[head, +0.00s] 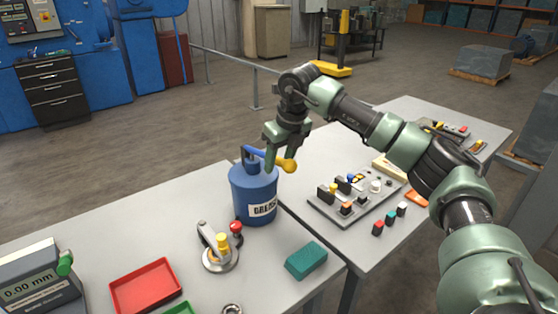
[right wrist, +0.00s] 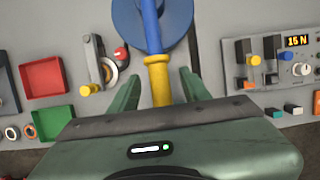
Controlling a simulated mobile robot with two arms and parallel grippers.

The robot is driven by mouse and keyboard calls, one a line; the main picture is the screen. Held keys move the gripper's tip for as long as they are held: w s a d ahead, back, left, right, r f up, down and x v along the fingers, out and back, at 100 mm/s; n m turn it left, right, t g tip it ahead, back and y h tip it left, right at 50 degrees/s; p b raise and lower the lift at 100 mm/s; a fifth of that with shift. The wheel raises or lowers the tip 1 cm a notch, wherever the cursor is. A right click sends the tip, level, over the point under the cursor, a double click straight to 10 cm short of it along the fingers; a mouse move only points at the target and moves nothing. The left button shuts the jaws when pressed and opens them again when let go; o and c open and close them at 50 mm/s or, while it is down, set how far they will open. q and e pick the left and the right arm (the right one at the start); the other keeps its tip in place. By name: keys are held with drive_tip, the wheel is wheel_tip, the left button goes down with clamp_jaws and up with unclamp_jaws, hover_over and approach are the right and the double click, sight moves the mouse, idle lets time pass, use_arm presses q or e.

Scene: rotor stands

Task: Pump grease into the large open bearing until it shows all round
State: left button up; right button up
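A blue drum labelled GREASE (head: 253,196) stands upright near the table's back right edge; its round top shows in the right wrist view (right wrist: 178,38). Its blue pump lever (head: 258,152) ends in a yellow handle (head: 288,165). The handle (right wrist: 159,82) lies between the fingers of my right gripper (right wrist: 159,76), which is open with gaps on both sides. Small rings (right wrist: 12,132) lie at lower left in the wrist view; one ring (head: 232,309) is cut by the head view's bottom edge. I cannot tell which is the large bearing. My left gripper is out of view.
A round metal fixture with yellow and red knobs (head: 219,259) stands before the drum. A red tray (head: 146,287), a green block (head: 306,260) and a 0.00 mm gauge (head: 38,285) share the table. A control panel (head: 325,210) lies on the right table.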

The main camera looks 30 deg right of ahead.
wheel_tip(320, 180, up, 7)
drive_tip(key=p, duration=0.5)
idle(0.3)
drive_tip(key=shift+w, duration=0.1)
idle(1.3)
